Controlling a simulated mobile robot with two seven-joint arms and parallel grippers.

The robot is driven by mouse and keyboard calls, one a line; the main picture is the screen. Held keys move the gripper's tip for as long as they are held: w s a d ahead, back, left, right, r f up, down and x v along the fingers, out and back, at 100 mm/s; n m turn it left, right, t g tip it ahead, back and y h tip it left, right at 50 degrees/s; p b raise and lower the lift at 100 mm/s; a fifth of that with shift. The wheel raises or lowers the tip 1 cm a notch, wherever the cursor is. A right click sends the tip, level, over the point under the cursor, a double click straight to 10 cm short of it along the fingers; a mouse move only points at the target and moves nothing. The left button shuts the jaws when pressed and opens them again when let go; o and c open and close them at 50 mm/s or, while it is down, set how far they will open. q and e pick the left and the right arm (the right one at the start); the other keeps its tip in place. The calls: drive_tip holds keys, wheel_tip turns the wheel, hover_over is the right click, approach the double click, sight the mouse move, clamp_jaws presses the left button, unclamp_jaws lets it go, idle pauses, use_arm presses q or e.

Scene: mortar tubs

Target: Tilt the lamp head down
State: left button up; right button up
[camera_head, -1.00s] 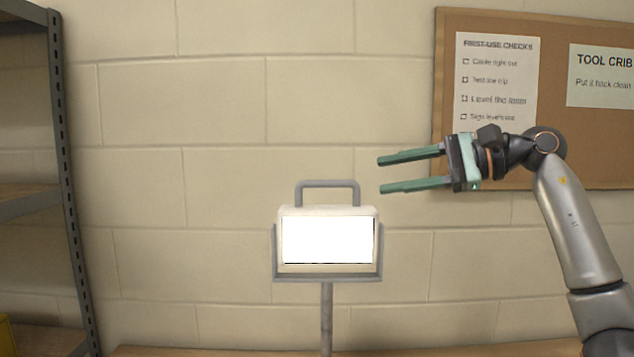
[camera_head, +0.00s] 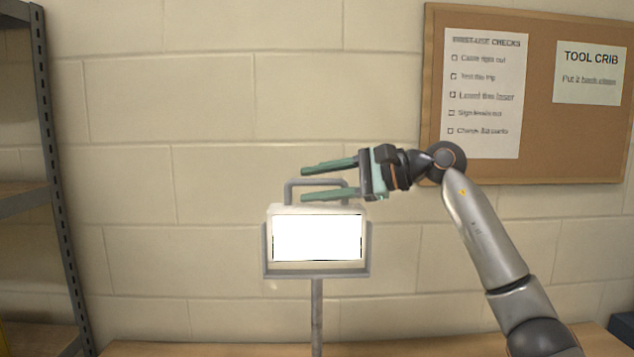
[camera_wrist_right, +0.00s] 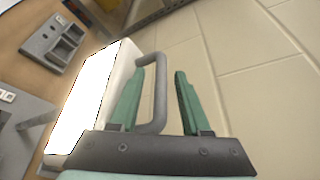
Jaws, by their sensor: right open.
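The lamp has a white head with a bright lit panel (camera_head: 317,237), held in a grey U-shaped bracket (camera_head: 317,274) on a thin post (camera_head: 317,315). The panel faces the head camera. A grey handle (camera_head: 289,192) stands on top of the head. My right gripper (camera_head: 303,184) is open at the handle, its green fingers pointing left across it. In the right wrist view the handle bar (camera_wrist_right: 160,105) shows between the two open fingers of the gripper (camera_wrist_right: 160,72), with gaps visible beside it. My left gripper is not in view.
A cork board (camera_head: 575,130) with paper sheets hangs on the block wall (camera_head: 200,110). A metal shelf (camera_head: 52,170) stands at the left. A wooden bench top (camera_head: 180,349) runs below the lamp. The right wrist view shows a grey holder (camera_wrist_right: 50,42) on the wood.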

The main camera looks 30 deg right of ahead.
drive_tip(key=shift+c, duration=0.3)
clamp_jaws()
idle(1.0)
